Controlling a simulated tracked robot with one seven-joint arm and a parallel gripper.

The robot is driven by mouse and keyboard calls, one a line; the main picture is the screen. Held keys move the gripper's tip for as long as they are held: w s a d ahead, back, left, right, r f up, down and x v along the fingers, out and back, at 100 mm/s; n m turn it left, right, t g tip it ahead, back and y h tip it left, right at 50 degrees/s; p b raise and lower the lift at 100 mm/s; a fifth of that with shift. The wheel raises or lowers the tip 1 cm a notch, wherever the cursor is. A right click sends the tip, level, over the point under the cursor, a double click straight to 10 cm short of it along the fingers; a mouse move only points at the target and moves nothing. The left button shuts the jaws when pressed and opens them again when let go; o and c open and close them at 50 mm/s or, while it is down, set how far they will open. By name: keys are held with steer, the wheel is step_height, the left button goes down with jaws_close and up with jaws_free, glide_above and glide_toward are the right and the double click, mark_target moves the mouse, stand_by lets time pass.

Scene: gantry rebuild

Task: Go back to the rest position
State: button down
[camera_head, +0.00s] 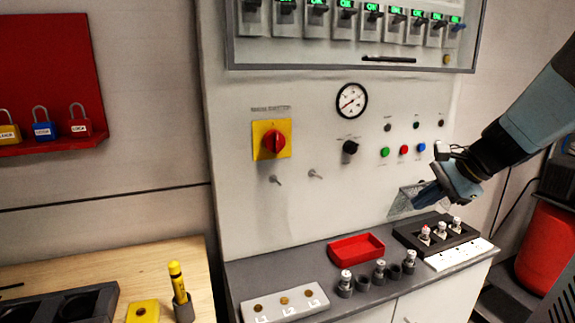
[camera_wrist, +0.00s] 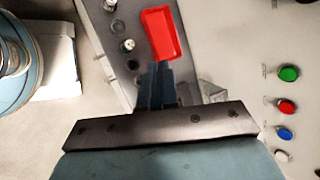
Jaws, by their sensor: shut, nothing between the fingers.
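My gripper (camera_head: 430,193) is at the right of the head view, in front of the grey panel and above the counter. Its fingers are together and empty. In the wrist view the shut fingers (camera_wrist: 158,85) point toward the red tray (camera_wrist: 160,32), apart from it. In the head view the red tray (camera_head: 356,248) lies on the dark counter, left of and below my gripper. A black block (camera_head: 405,236) with several small white-topped parts stands below my gripper.
The panel carries a red rotary switch (camera_head: 272,140), a gauge (camera_head: 351,100) and push buttons (camera_head: 404,149), close to my arm. A red bin (camera_head: 546,250) stands at the right. A wooden table (camera_head: 150,263) with a yellow marker (camera_head: 177,283) is at the left.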

steer(key=s+a+r+n+h, duration=0.1)
steer(key=s+a+n+h, duration=0.2)
steer(key=s+n, duration=0.3)
steer(key=s+a+r+n+h, duration=0.1)
steer(key=s+a+n+h, duration=0.1)
steer(key=s+n, duration=0.5)
steer(key=shift+a+r+n+t+h, duration=0.4)
steer(key=shift+a+n, duration=0.1)
steer(key=shift+n, duration=0.3)
steer(key=shift+w+d, duration=0.1)
